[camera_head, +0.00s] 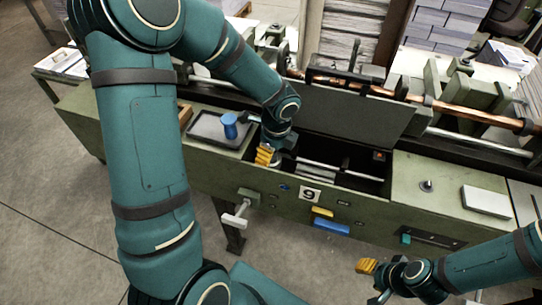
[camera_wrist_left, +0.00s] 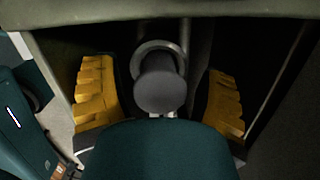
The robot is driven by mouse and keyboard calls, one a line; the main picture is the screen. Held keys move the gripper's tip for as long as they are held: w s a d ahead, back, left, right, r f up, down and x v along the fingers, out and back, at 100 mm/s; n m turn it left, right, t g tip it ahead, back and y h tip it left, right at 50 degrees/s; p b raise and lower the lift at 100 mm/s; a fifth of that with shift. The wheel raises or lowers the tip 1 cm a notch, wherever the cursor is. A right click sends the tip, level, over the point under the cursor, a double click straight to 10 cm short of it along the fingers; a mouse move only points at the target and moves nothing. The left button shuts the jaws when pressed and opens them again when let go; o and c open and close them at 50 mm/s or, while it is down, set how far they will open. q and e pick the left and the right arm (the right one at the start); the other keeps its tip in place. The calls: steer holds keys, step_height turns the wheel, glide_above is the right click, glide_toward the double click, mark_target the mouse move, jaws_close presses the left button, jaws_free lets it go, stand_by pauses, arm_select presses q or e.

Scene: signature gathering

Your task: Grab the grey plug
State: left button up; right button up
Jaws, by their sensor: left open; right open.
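A grey plug (camera_wrist_left: 160,88) with a round end shows in the left wrist view, with a metal ring around its far part. It sits between the two yellow fingers of my left gripper (camera_wrist_left: 160,98), with gaps visible on both sides. In the head view my left gripper (camera_head: 266,156) is over the left end of the machine's open compartment, and I cannot make out the plug there. My left gripper is open. My right gripper (camera_head: 369,279) is open and empty in front of the machine, at the lower right.
The green machine (camera_head: 279,207) has a dark open compartment (camera_head: 345,178) with a raised lid (camera_head: 350,110) behind it. A blue knob (camera_head: 230,125) stands on a dark tray to the left. A white handle (camera_head: 235,218), a yellow block and a blue block (camera_head: 331,227) stick out in front.

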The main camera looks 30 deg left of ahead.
arm_select(q)
steer(key=shift+f, duration=0.3)
jaws_close()
steer(key=shift+r, duration=0.1)
